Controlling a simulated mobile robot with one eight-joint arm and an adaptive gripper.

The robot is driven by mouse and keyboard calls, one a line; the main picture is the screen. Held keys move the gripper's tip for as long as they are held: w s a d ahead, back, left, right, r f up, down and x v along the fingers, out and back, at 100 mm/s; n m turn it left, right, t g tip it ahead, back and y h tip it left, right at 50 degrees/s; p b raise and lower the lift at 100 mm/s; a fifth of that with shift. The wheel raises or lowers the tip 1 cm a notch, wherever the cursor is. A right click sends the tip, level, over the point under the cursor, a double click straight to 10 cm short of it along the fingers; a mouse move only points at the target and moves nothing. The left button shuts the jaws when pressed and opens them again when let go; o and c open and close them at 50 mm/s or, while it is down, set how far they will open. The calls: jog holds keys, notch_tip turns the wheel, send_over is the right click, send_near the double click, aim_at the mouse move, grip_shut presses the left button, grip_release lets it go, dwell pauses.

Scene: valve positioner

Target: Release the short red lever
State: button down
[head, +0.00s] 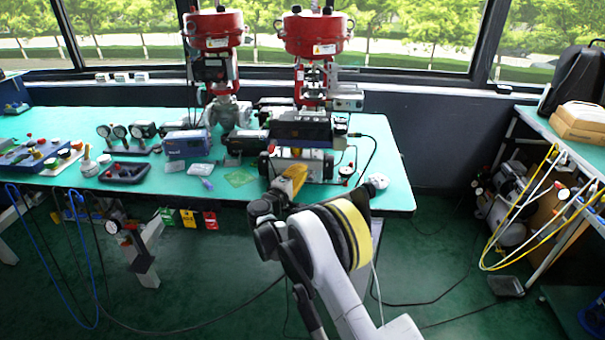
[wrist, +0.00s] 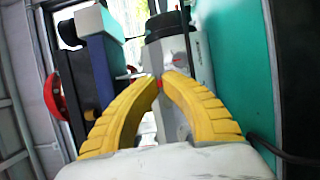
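My gripper's two yellow fingers (wrist: 161,79) curve in from both sides in the wrist view, and their tips nearly meet. A small bit of red, the short red lever (wrist: 159,85), shows between the tips, and the fingers look closed on it. Most of the lever is hidden by the fingertips. In the head view my gripper (head: 296,172) reaches to the front of the valve assembly at the bench's right part. The lever cannot be made out there.
The green bench (head: 395,165) carries two red-topped valve actuators (head: 315,35), gauges (head: 120,131) and a control panel (head: 40,152). A dark cable (head: 368,150) hangs right of the assembly. A side bench with a cardboard box (head: 580,122) stands at right. The floor between is mostly clear.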

jog(key=shift+a+r+n+t, duration=0.15)
jog(key=shift+n+t, duration=0.1)
jog(key=shift+n, duration=0.5)
jog(key=shift+r+n+t, duration=0.2)
jog(key=shift+n+t, duration=0.1)
jog(key=shift+n, duration=0.4)
jog(key=shift+a+r+n+t, duration=0.15)
jog(key=shift+n+t, duration=0.1)
jog(key=shift+n, duration=0.5)
jog(key=c, duration=1.5)
grip_release()
jog(key=shift+a, duration=0.1)
jog(key=shift+c, duration=0.2)
jog(key=v, duration=1.2)
jog(key=shift+f, duration=0.15)
